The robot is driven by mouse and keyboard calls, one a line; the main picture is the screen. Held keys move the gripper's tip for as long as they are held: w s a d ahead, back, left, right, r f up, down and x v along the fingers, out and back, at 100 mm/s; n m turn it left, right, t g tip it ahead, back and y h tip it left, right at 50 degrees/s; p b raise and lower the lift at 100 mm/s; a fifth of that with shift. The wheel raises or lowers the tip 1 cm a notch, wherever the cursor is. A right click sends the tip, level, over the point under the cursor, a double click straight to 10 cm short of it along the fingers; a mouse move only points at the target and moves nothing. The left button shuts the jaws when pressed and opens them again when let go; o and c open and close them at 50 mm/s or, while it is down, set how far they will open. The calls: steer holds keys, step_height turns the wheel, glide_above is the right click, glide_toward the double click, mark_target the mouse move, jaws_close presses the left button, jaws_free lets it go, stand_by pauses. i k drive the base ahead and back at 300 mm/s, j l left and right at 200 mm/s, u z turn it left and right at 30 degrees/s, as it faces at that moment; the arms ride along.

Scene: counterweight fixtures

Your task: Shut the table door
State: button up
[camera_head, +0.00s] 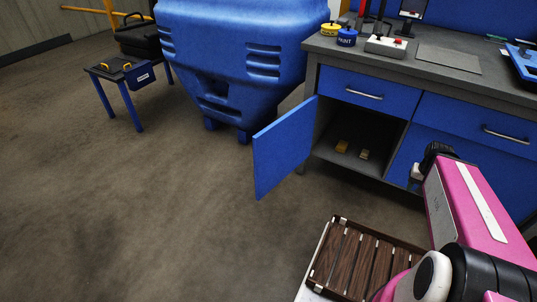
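The blue table door (284,148) stands open in the head view, swung out to the left of the cabinet under the workbench. My pink arm reaches in from the lower right, in front of the bench and to the right of the open door. A dark end part of the arm lies near the cabinet's right side, apart from the door. The gripper's fingers cannot be made out.
A large blue plastic container (235,55) stands behind and left of the door. A small blue-legged table (122,82) is at the far left. A slatted wooden surface (362,262) is at the lower middle. The floor (170,210) left of the door is clear.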

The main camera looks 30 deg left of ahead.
mark_target(279, 149)
steer(key=k+j+z, duration=0.1)
steer(key=j, duration=0.35)
steer(key=k+j, duration=0.3)
steer(key=j, duration=0.15)
steer(key=k+j+z, duration=0.15)
steer(key=j, duration=0.25)
steer(key=k+j, duration=0.3)
steer(key=j, duration=0.15)
steer(key=k+j+z, duration=0.15)
steer(key=j, duration=0.25)
steer(key=j+z, duration=0.2)
steer(key=j, duration=1.8)
steer(key=k+j+z, duration=0.1)
steer(key=k+j, duration=0.15)
steer(key=k, duration=0.1)
